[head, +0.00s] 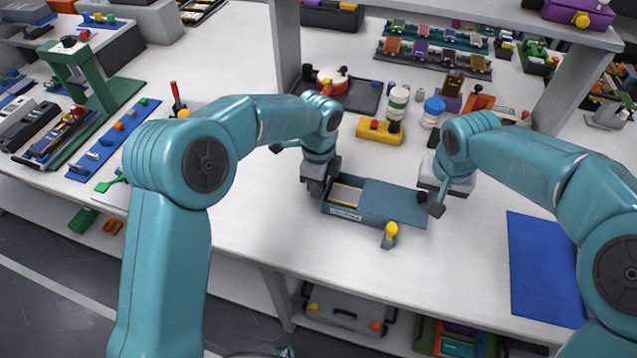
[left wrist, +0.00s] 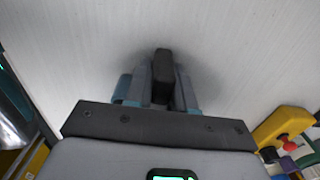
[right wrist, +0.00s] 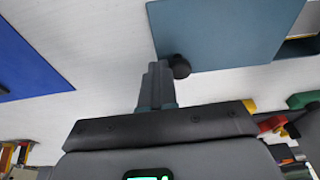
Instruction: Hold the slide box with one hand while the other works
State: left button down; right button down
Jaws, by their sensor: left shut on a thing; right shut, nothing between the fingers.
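The slide box (head: 345,216) is blue-grey, with a pale label on its front, and lies on the white bench. Its flat lid (head: 395,200) covers the right part; the left part is open and shows a cream inside. A yellow-knobbed catch (head: 391,231) stands at its front. My left gripper (head: 316,190) is at the box's left end, shut on a dark piece (left wrist: 163,65) there; its palm hides the rest. My right gripper (right wrist: 157,72) is shut and empty beside a dark round knob (right wrist: 181,66) at the lid's edge (right wrist: 220,30). I cannot tell whether they touch.
A yellow block (head: 380,131), a white jar (head: 398,101) and a blue-capped jar (head: 433,112) stand behind the box. A blue mat (head: 540,265) lies to the right. A green press (head: 95,85) and trays stand at the left. Bench in front of the box is clear.

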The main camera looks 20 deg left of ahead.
aim_at(394, 193)
jog(key=shift+w+a, duration=0.15)
jog(key=shift+a, duration=1.85)
jog(key=shift+w+a, duration=0.1)
jog(key=shift+a, duration=1.85)
jog(key=shift+d+r, duration=0.3)
jog(key=shift+r, duration=0.7)
jog(key=shift+d+r, duration=0.25)
jog(key=shift+r, duration=0.75)
jog(key=shift+d+r, duration=0.3)
jog(key=shift+r, duration=0.7)
